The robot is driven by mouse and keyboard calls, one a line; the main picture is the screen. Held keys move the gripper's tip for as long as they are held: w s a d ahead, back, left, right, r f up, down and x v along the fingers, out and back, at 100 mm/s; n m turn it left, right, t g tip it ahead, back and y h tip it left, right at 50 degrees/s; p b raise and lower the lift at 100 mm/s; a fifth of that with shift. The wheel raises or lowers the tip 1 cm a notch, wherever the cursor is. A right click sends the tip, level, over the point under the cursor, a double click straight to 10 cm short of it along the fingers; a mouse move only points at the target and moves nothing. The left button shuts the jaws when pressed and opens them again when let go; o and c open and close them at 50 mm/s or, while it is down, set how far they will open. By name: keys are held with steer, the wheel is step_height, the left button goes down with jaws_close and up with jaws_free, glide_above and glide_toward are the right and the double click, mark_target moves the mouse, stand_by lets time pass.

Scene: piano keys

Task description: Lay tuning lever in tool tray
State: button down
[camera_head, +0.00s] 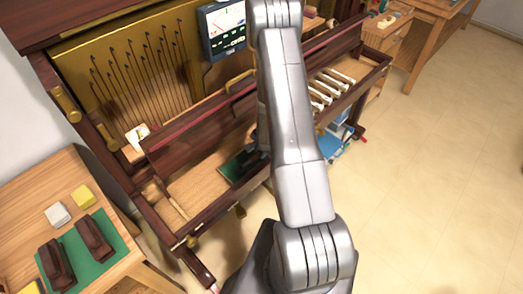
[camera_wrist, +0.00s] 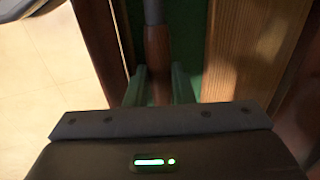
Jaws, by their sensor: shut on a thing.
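In the wrist view, my gripper (camera_wrist: 158,80) is shut on the brown wooden handle of the tuning lever (camera_wrist: 157,45). A grey shaft runs on from the handle to the top edge of the picture. A green surface (camera_wrist: 187,40) lies beneath the lever, between dark and light wood. In the head view, a green patch (camera_head: 231,166) lies in the piano's open key bed; it may be the tool tray's lining, but I cannot tell. My arm hides most of the gripper and lever there. I cannot tell whether the lever touches the green surface.
The piano's dark front rail (camera_head: 215,205) borders the key bed. Several white keys (camera_head: 325,90) stand right of my arm. A bench (camera_head: 30,190) at left holds a green mat (camera_head: 107,236) with brown blocks. Open floor (camera_head: 440,170) lies to the right.

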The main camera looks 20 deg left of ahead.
steer(key=shift+f, duration=0.25)
steer(key=c, duration=1.2)
jaws_free()
steer(key=shift+o, duration=0.2)
steer(key=shift+f, duration=0.1)
steer(key=shift+s+d, duration=0.1)
steer(key=p+v, duration=0.3)
steer(key=v, duration=0.1)
steer(key=p+v, duration=0.3)
steer(key=shift+s+d+r, duration=0.15)
steer(key=shift+d+r, duration=0.15)
steer(key=shift+d, duration=0.05)
steer(key=shift+f, duration=0.15)
